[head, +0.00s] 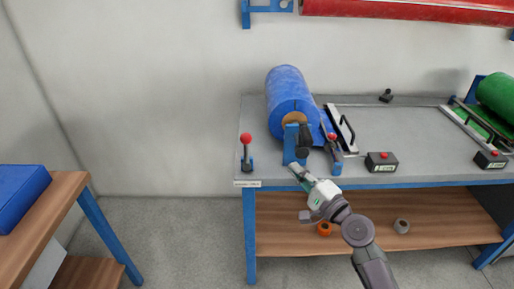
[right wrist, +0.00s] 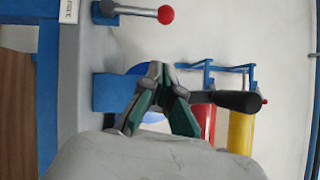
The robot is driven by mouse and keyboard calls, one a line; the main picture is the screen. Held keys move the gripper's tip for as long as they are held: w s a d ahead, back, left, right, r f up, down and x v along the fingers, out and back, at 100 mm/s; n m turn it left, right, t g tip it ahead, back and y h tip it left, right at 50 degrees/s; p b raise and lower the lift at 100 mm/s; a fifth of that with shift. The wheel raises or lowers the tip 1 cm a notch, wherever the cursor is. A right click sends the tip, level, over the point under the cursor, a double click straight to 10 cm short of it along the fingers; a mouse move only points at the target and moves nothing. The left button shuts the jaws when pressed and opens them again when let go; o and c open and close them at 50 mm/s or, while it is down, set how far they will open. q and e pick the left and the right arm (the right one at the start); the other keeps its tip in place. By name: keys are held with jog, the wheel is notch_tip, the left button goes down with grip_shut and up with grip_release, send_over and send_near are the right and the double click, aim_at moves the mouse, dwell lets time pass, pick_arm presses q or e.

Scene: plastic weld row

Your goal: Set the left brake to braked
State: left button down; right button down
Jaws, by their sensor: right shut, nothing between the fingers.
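A lever with a red ball knob (head: 246,138) stands upright at the left front corner of the grey bench (head: 400,130). It also shows at the top of the right wrist view (right wrist: 165,14). A second red-knobbed lever (head: 333,137) stands right of the blue roll (head: 287,90). Between them is a black handle (head: 304,140) at the roll's blue stand; it also shows in the right wrist view (right wrist: 238,101). I cannot tell which is the left brake. My right gripper (head: 296,169) is shut and empty, in front of the blue stand. My left gripper is out of view.
Black boxes with red buttons (head: 382,161) sit along the bench front. A green roll (head: 497,95) is at the right. A wooden shelf (head: 280,205) holds an orange ring (head: 324,229). A wooden table (head: 60,205) stands left, with open floor between.

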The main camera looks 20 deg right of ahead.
jog(key=a+p+x, duration=0.2)
jog(key=x, duration=1.1)
jog(key=shift+s+a+p, duration=0.2)
jog(key=shift+s+p, duration=0.2)
jog(key=shift+s, duration=0.05)
jog(key=shift+r, duration=0.15)
jog(key=r+n+g+h+p, duration=0.25)
jog(key=n+p, duration=0.25)
jog(key=p, duration=1)
send_over(246, 152)
jog(key=s+a, duration=0.1)
jog(key=a, duration=0.1)
jog(key=shift+n+g+y, duration=0.25)
jog(key=shift+n+g, duration=0.15)
jog(key=shift+g, duration=0.25)
jog(key=shift+w+a+f+p, duration=0.15)
jog(key=shift+w+a+f, duration=0.05)
jog(key=shift+a+f, duration=0.65)
jog(key=shift+w+a+f+p, duration=0.15)
jog(key=shift+w+a+f, duration=0.05)
jog(key=shift+a+f, duration=0.6)
